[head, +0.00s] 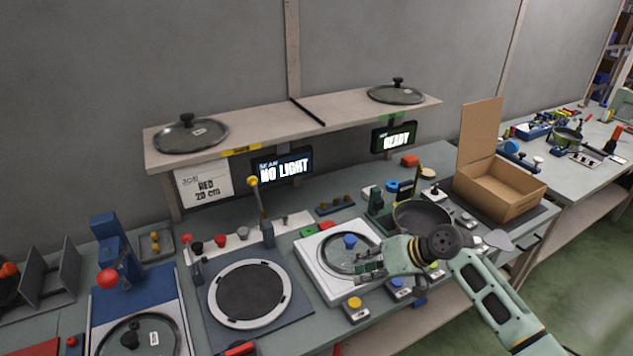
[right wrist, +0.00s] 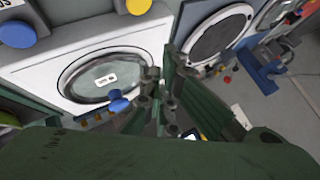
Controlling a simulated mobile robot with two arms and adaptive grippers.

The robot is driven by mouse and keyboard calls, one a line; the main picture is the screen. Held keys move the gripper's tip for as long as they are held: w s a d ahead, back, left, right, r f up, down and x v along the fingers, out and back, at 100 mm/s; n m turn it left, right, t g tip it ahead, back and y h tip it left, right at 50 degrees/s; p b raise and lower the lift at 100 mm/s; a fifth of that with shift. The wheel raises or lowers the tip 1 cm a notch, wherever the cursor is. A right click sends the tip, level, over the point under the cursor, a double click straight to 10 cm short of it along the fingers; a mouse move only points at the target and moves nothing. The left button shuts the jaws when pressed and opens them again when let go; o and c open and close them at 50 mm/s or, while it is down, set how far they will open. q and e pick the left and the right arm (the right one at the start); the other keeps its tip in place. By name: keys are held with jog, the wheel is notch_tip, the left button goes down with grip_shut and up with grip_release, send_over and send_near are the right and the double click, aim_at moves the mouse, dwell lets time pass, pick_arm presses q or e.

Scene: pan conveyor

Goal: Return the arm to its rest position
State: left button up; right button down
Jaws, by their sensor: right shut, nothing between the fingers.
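My right arm comes in from the lower right in the head view. Its gripper (head: 368,268) is shut and empty, beside a white square station that holds a glass lid with a blue knob (head: 350,241). In the right wrist view the green fingers of the gripper (right wrist: 160,90) are close together with nothing between them. The glass lid also shows there (right wrist: 104,77), left of and beyond the fingers. My left gripper is not in view.
A dark pan (head: 422,214) stands behind my right wrist, near an open cardboard box (head: 500,190). A round plate station (head: 250,294) lies left of the gripper. Two glass lids sit on the shelf (head: 290,130). A sign reads "NO LIGHT" (head: 283,168), another "READY" (head: 396,140).

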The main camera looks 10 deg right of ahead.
jog(key=shift+n+g+h, duration=0.3)
jog(key=shift+n+g, duration=0.3)
jog(key=s+a+f, duration=0.1)
jog(key=s, duration=0.1)
jog(key=s+a+f, duration=0.1)
jog(key=s+f, duration=0.1)
jog(key=s, duration=0.1)
jog(key=s+a+f, duration=0.2)
jog(key=shift+s+f, duration=0.15)
jog(key=shift+s, duration=0.05)
jog(key=s+a+f+h, duration=0.2)
jog(key=s+f, duration=0.1)
jog(key=s, duration=0.6)
jog(key=s+d+r+m+h, duration=0.15)
jog(key=s+d, duration=0.25)
jog(key=s, duration=0.5)
jog(key=s+d+r+h, duration=0.1)
jog(key=s+d+h, duration=0.25)
jog(key=s, duration=0.55)
notch_tip(320, 180, down, 28)
jog(key=s+g+b, duration=0.2)
jog(key=s+d+f+g+b, duration=0.1)
jog(key=s+d+f, duration=0.2)
jog(key=s+f, duration=1.3)
notch_tip(320, 180, down, 2)
jog(key=shift+s+d+f+b, duration=0.2)
jog(key=shift+s+b, duration=0.1)
jog(key=shift+b, duration=0.1)
